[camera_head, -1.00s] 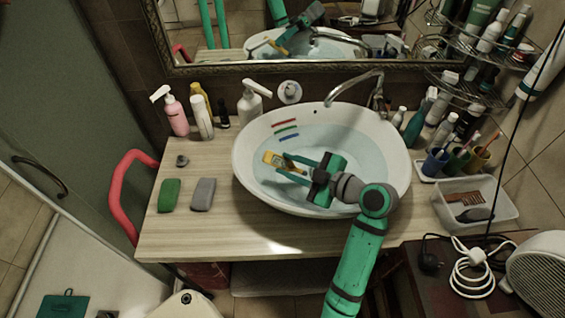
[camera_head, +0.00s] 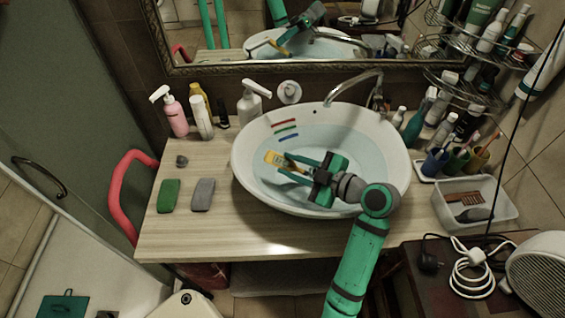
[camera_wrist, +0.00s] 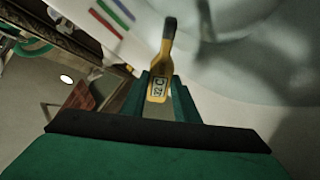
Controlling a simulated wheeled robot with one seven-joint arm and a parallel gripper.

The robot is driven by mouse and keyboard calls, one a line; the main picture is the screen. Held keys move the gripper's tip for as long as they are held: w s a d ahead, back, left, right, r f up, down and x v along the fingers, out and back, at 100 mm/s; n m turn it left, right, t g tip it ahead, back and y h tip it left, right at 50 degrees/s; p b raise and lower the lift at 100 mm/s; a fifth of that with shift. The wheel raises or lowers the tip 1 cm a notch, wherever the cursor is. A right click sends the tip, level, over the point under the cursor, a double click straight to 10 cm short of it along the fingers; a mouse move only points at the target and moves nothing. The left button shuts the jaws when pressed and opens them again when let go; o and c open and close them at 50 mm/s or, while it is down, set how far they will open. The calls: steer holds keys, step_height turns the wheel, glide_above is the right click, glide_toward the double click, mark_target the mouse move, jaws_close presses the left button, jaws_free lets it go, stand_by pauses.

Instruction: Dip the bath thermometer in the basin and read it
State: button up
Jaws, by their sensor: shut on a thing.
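The yellow bath thermometer (camera_head: 273,158) is in my gripper (camera_head: 292,167), over the left part of the white basin (camera_head: 238,170), which holds pale blue water. In the wrist view the thermometer (camera_wrist: 164,60) stands between the two green fingers of my gripper (camera_wrist: 161,88), its dark end pointing away. A small pale display faces the camera with dark characters, a number and a C; it looks like 32 or 22, and I cannot be sure. I cannot tell whether any part of the thermometer touches the water.
A curved metal faucet (camera_head: 352,88) reaches over the basin's back right. Pump bottles (camera_head: 175,112) stand behind left. Green and grey blocks (camera_head: 170,195) lie on the wooden counter (camera_head: 180,235). Red, blue and green stripes (camera_head: 286,130) mark the basin's inner wall. Cups and a clear tray (camera_head: 455,220) stand right.

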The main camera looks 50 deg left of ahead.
steer(key=shift+s+a, duration=0.15)
steer(key=shift+s, duration=0.1)
steer(key=shift+w, duration=0.15)
steer(key=shift+w+d, duration=0.25)
steer(key=shift+d, duration=0.05)
steer(key=shift+d, duration=0.1)
stand_by(0.4)
steer(key=shift+s, duration=0.1)
steer(key=shift+s+a, duration=0.3)
steer(key=shift+a, duration=0.1)
steer(key=shift+r, duration=0.1)
step_height(320, 180, up, 12)
stand_by(1.3)
steer(key=shift+r, duration=0.15)
stand_by(1.0)
